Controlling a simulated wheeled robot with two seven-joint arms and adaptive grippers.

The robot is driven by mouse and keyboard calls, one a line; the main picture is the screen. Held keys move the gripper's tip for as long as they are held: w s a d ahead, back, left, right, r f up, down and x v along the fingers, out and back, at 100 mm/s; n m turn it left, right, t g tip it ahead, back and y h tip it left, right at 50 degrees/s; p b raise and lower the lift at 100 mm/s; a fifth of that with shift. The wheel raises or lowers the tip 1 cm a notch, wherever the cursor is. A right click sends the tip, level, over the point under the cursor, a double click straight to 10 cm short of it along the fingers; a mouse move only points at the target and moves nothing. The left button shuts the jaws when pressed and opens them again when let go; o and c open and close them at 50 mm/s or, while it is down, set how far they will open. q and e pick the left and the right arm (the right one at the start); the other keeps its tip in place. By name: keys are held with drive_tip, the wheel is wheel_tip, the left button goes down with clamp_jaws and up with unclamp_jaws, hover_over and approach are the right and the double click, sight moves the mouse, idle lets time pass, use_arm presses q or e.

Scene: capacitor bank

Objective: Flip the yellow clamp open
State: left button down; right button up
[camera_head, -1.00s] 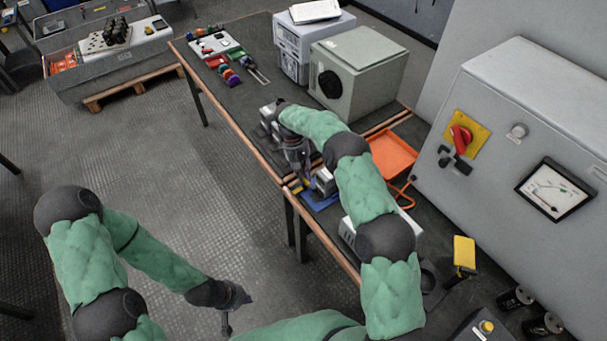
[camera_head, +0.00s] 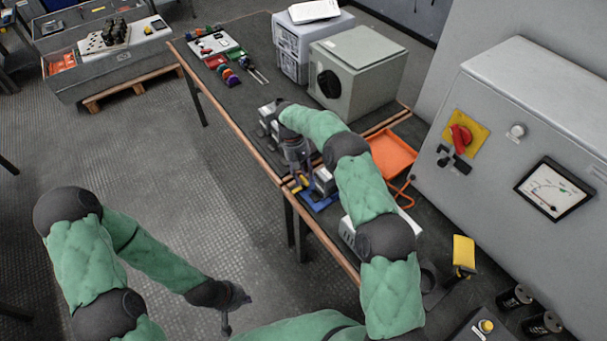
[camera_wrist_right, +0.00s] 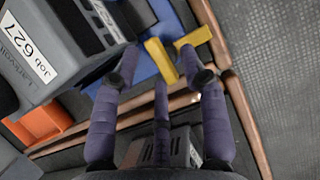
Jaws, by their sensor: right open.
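The yellow clamp (camera_head: 300,183) is on the blue base (camera_head: 322,202) near the table's front edge. In the right wrist view, the clamp (camera_wrist_right: 162,60) shows as two yellow bars at an angle to each other, over the blue base (camera_wrist_right: 146,72). My right gripper (camera_head: 303,174) is over the clamp. Its fingers (camera_wrist_right: 160,66) are spread around the near yellow bar; I cannot tell whether any finger touches it. My left gripper (camera_head: 237,310) hangs empty over the floor at the lower middle, its fingertips apart.
A grey device labelled "Job 627" (camera_wrist_right: 50,55) stands close beside my right fingers. An orange tray (camera_head: 392,153) lies behind my right forearm. A grey box (camera_head: 365,75) stands farther along the table. A large cabinet (camera_head: 535,115) bounds the right side.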

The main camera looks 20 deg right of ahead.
drive_tip(key=v, duration=1.2)
drive_tip(key=shift+a, duration=0.1)
